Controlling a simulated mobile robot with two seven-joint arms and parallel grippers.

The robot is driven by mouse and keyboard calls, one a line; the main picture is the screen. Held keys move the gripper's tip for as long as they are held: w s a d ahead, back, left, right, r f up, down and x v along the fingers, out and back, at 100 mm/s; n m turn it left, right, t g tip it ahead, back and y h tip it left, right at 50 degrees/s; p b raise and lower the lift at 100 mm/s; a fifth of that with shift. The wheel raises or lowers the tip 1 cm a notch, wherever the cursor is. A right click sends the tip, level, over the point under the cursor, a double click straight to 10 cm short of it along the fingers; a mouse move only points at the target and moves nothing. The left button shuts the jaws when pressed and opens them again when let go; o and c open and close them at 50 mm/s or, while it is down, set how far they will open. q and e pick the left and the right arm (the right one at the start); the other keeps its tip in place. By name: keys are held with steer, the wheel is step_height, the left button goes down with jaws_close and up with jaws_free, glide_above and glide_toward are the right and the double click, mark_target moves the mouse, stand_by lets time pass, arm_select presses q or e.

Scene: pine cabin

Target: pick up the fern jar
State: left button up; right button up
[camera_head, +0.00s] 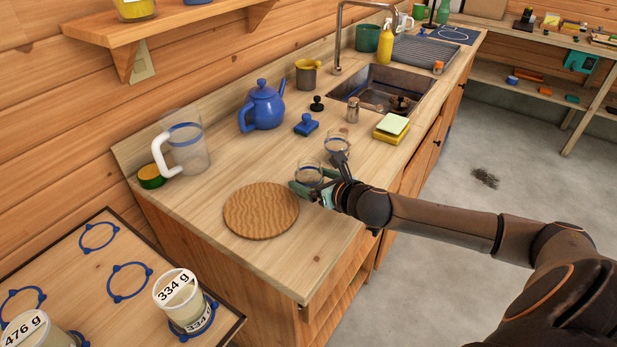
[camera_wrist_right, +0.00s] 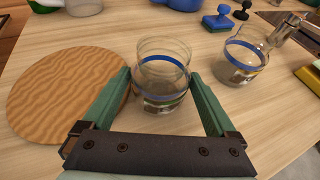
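Two clear glass jars with blue bands stand on the wooden counter. The nearer jar (camera_head: 308,175) is between the fingers of my right gripper (camera_head: 320,178); it also shows in the right wrist view (camera_wrist_right: 163,76). The green fingers (camera_wrist_right: 160,78) are open, one on each side of it, close to the glass. I cannot tell whether they touch it. The second jar (camera_head: 337,143) stands just beyond, to the right in the right wrist view (camera_wrist_right: 244,57). Both have small dark markings low down, too unclear to tell which is the fern jar. My left gripper is not in view.
A round wooden board (camera_head: 261,211) lies left of the nearer jar. A blue stamp-like object (camera_head: 306,125), a shaker (camera_head: 352,110) and sponges (camera_head: 391,127) are farther back, before the sink (camera_head: 385,88). A blue teapot (camera_head: 262,106) and glass pitcher (camera_head: 188,147) stand along the wall side.

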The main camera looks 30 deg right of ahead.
mark_target(316, 169)
steer(key=c, duration=1.1)
steer(key=shift+r, duration=0.1)
steer(key=shift+w+r, duration=0.1)
steer(key=shift+r, duration=0.25)
step_height(316, 169, up, 3)
steer(key=shift+f+p, duration=0.2)
steer(key=shift+p, duration=0.15)
steer(key=shift+s+d+r+b, duration=0.1)
steer(key=shift+s+d+r, duration=0.95)
steer(key=shift+s+r, duration=0.8)
steer(key=shift+s+d+r+b, duration=0.15)
steer(key=shift+s+d+r, duration=1.05)
steer(key=shift+s, duration=1.15)
steer(key=shift+s+d+r+b, duration=0.1)
steer(key=shift+s+d+r, duration=0.85)
steer(key=shift+s+r, duration=0.95)
steer(key=shift+s+f, duration=0.2)
steer(key=shift+f, duration=0.05)
